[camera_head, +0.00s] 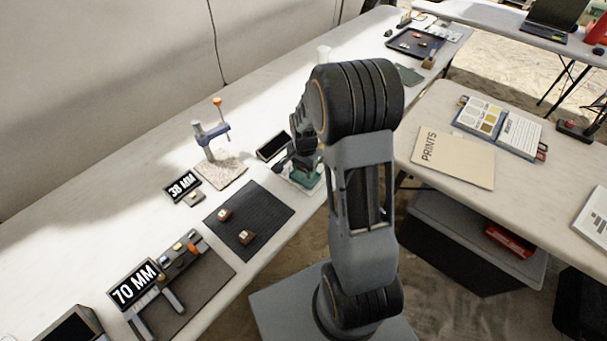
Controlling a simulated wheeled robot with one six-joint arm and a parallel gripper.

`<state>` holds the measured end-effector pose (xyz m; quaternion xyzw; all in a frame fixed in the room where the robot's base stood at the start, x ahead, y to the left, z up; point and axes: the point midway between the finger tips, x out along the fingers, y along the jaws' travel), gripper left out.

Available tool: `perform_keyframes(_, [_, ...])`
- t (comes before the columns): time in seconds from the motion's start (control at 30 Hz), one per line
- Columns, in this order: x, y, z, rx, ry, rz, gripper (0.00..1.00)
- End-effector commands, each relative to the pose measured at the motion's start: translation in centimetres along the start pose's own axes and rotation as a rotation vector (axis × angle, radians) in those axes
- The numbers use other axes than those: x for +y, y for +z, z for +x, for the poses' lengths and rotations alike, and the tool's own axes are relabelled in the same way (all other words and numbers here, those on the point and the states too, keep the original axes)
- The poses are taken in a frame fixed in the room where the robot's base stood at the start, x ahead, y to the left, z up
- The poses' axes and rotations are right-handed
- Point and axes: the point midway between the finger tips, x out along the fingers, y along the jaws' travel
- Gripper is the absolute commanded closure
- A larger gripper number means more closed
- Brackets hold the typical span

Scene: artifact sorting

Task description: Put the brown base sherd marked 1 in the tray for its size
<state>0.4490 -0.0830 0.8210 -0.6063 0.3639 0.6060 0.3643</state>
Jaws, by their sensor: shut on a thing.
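My gripper (305,163) is at the far side of my arm, low over a small teal-green item (306,180) near the front edge of the long table. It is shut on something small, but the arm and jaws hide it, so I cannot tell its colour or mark. Two small brown sherds with pale labels lie on a dark mat: one at the left (224,214) and one nearer the front (246,237). Their marks are too small to read. No tray marked with a size can be made out clearly.
A "38 MM" display (182,187) and a "70 MM" display (135,286) stand along the long table (90,225). A stand with a blue clamp (211,135) rises behind the dark mat (268,201). A dark tray (416,43) with small pieces lies at the far end.

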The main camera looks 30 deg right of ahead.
Motion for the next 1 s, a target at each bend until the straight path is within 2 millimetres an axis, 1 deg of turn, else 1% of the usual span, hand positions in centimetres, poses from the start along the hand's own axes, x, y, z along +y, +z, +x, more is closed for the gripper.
perform_keyframes(0.27, [-0.7, -0.5, 1.1, -0.001, 0.001, 0.0, 0.82])
perform_keyframes(0.53, [-0.8, -0.6, 4.2, -0.001, 0.002, 0.0, 0.82])
perform_keyframes(0.83, [-0.9, -0.6, 4.4, 0.0, 0.0, 0.0, 0.82])
perform_keyframes(0.97, [-0.9, -0.6, 4.8, 0.0, 0.0, 0.0, 0.82])
perform_keyframes(1.0, [-0.9, -0.6, 4.7, 0.0, 0.0, 0.0, 0.53])
